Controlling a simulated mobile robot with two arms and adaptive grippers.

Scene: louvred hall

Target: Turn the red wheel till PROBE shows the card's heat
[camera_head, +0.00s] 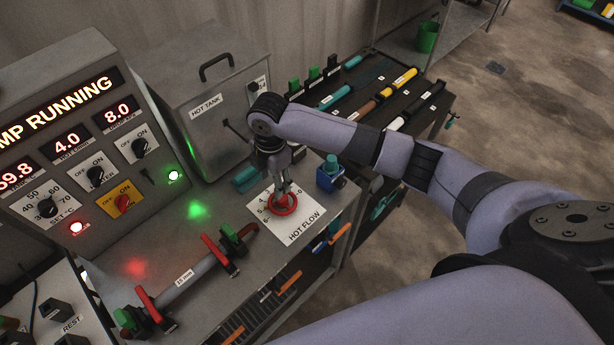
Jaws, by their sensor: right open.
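The red wheel (293,209) is mounted flat on the bench top, on a white HOT FLOW plate (304,229) with numbers around it. My right gripper (284,194) points down right over the wheel with its fingers open. The fingertips overlap the wheel's middle, and I cannot tell whether they touch it. The panel (65,135) shows lit readings at the left: one ending in 9.8, cut by the picture edge, then 4.0 and 8.0. Their small labels are too blurred to read surely, so PROBE is not made out. No card with a heat is readable. My left gripper is not in view.
A grey HOT TANK (207,107) stands behind the wheel. A blue block with a teal knob (331,177) sits close right of it. A pipe with red levers (187,279) lies in front at the left. A side rack (385,95) holds coloured tubes.

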